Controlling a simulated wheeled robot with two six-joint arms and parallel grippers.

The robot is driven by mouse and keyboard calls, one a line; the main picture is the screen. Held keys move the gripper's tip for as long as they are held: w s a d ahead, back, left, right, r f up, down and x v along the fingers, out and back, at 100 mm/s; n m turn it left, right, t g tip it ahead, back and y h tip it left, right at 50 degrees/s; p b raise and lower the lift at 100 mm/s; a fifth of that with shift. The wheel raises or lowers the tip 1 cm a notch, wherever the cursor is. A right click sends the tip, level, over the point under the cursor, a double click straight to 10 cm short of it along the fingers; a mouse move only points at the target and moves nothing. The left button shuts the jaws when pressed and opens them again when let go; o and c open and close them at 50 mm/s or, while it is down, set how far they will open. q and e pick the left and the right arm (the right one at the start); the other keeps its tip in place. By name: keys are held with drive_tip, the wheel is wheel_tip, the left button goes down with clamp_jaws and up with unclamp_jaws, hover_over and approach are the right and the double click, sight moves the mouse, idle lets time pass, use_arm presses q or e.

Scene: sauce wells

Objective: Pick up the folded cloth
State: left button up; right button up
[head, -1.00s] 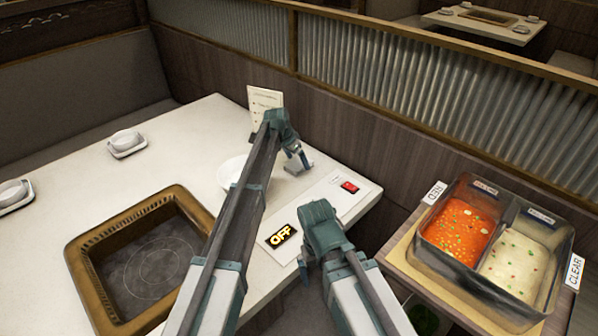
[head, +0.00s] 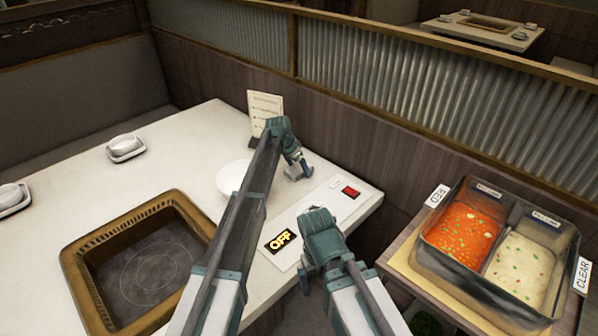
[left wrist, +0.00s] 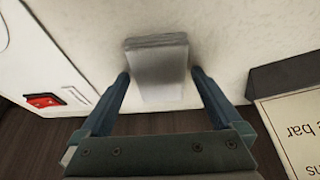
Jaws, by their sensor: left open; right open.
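The folded cloth (left wrist: 158,75) is a small grey, layered rectangle on the white tabletop in the left wrist view. My left gripper (head: 299,172) is low over the table near its back edge in the head view. In the left wrist view its open fingers (left wrist: 158,80) stand on either side of the cloth, with a small gap to each side. In the head view the cloth is mostly hidden by this gripper. My right gripper (head: 306,280) is open and empty at the table's near right edge; its fingertips are hard to see.
A menu card (head: 265,112) stands behind my left gripper. A white bowl (head: 229,178) is left of it. A panel with an OFF display (head: 280,239) and red switch (head: 351,192) lies to the right. A two-part sauce container (head: 500,245) stands on a cart.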

sight(298, 168)
use_arm(q)
drive_tip(key=c, duration=1.2)
drive_tip(key=shift+r, duration=0.15)
drive_tip(key=shift+c, duration=0.2)
wheel_tip(298, 168, up, 2)
drive_tip(key=shift+r+p, duration=0.1)
drive_tip(key=shift+p, duration=1.1)
drive_tip(key=shift+r+p, duration=0.9)
drive_tip(key=shift+p, duration=0.05)
drive_tip(key=s, duration=0.5)
drive_tip(key=s+p, duration=0.1)
drive_tip(key=s, duration=0.4)
drive_tip(key=s+a+r, duration=0.1)
drive_tip(key=s, duration=0.5)
drive_tip(key=shift+r, duration=0.1)
